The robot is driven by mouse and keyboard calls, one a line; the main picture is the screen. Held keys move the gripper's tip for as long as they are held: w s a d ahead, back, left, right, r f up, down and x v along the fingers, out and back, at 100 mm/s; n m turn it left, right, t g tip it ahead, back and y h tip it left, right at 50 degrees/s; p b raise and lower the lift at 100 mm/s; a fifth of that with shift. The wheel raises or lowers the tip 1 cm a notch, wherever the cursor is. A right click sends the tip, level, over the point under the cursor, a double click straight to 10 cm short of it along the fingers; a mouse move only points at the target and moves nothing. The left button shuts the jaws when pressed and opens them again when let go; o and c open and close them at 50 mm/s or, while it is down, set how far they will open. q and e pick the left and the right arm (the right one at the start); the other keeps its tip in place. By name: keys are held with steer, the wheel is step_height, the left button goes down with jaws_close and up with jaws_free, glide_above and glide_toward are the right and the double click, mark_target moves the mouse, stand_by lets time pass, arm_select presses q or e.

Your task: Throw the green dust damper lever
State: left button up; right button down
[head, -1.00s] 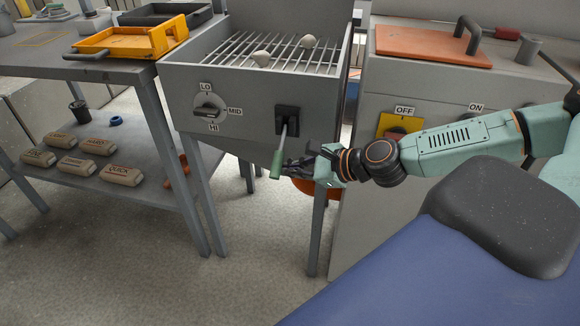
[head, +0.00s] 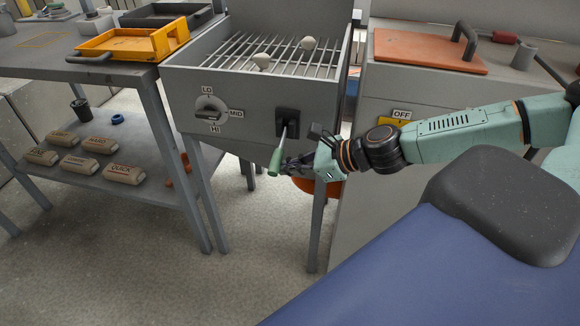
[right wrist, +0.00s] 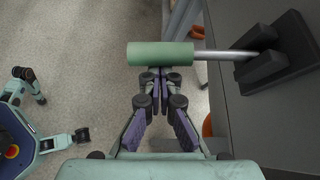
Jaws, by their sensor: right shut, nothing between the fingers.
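The dust damper lever has a green grip (head: 275,163) on a metal rod that hangs down from a black bracket (head: 287,122) on the front of the grey grate box. In the right wrist view the green grip (right wrist: 160,54) lies across the picture just beyond my fingertips, with its rod running right to the bracket (right wrist: 275,58). My right gripper (head: 284,167) is shut with nothing held, its tips right at the grip; it also shows in the right wrist view (right wrist: 158,72). Whether the tips touch the grip is hard to tell. My left gripper is not identifiable.
A LO/MID/HI knob (head: 209,112) sits left of the lever. Pale lumps lie on the grate (head: 290,54) above. An orange round thing (head: 318,187) is behind my gripper. The cabinet (head: 345,150) stands right; a shelf with several bags (head: 80,164) stands left.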

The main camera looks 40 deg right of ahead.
steer(key=shift+s+a+r+m+g+y+p, duration=0.15)
steer(key=shift+r+m+g+y+p, duration=0.15)
steer(key=shift+r+m+p, duration=0.25)
steer(key=shift+a+r+m+g+y+p, duration=0.1)
steer(key=shift+r+m+g+y+p, duration=0.2)
steer(key=shift+r, duration=0.4)
steer(key=shift+d+r+m+g+y+p, duration=0.1)
steer(key=shift+r+m+g+y+p, duration=0.15)
steer(key=shift+r+m+y+p, duration=0.45)
steer(key=shift+d+r+m+g+y+p, duration=0.15)
steer(key=shift+r+g+p, duration=0.2)
steer(key=shift+r, duration=0.65)
steer(key=shift+d+r+m+g+y+p, duration=0.1)
steer(key=shift+r+m+g+y+p, duration=0.25)
steer(key=shift+r+p, duration=0.4)
steer(key=shift+w+r, duration=0.15)
steer(key=shift+w, duration=0.05)
steer(key=f, duration=0.1)
steer(key=s+f+b, duration=0.1)
steer(key=s+a+f+b, duration=0.1)
steer(key=f, duration=0.1)
steer(key=p+v, duration=1)
steer(key=p, duration=0.1)
